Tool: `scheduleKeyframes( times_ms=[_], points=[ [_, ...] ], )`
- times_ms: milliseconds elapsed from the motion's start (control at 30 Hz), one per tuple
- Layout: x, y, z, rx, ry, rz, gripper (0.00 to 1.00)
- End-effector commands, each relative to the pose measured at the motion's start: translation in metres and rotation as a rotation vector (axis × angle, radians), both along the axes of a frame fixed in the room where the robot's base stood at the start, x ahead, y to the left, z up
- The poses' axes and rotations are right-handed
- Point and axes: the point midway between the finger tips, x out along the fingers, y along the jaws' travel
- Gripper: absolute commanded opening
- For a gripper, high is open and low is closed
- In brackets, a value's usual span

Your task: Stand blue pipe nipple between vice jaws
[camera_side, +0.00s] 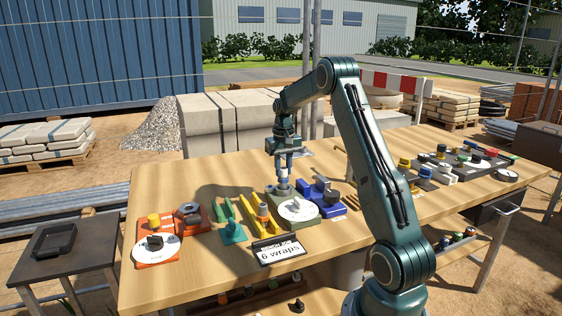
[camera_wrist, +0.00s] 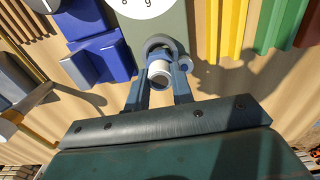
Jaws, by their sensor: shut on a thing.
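My gripper (camera_side: 285,173) points down above the near middle of the table and is shut on the blue pipe nipple. In the wrist view, the nipple (camera_wrist: 160,73) shows a white, open round end between the two fingers (camera_wrist: 161,90). It is roughly upright, right at the grey ring of the grey-green dial fixture (camera_side: 299,209); I cannot tell whether it is touching the ring. The blue vice (camera_side: 322,197) stands just right of that fixture, with nothing visible between its jaws. It also shows at the left in the wrist view (camera_wrist: 97,52).
Yellow (camera_side: 262,222) and green (camera_side: 228,222) channel racks stand left of the fixture, beside an orange station (camera_side: 158,240) with a white dial. A "6 wraps" sign (camera_side: 279,251) stands in front. Tools and fittings crowd the table's right side.

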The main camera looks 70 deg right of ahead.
Motion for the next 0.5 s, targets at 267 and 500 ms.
scheduleKeyframes(
  times_ms=[267,500],
  points=[
    [0.0,0.0,0.021,-0.002,-0.002,0.0,0.0],
    [0.0,0.0,0.038,-0.002,-0.002,0.0,0.0]
  ],
)
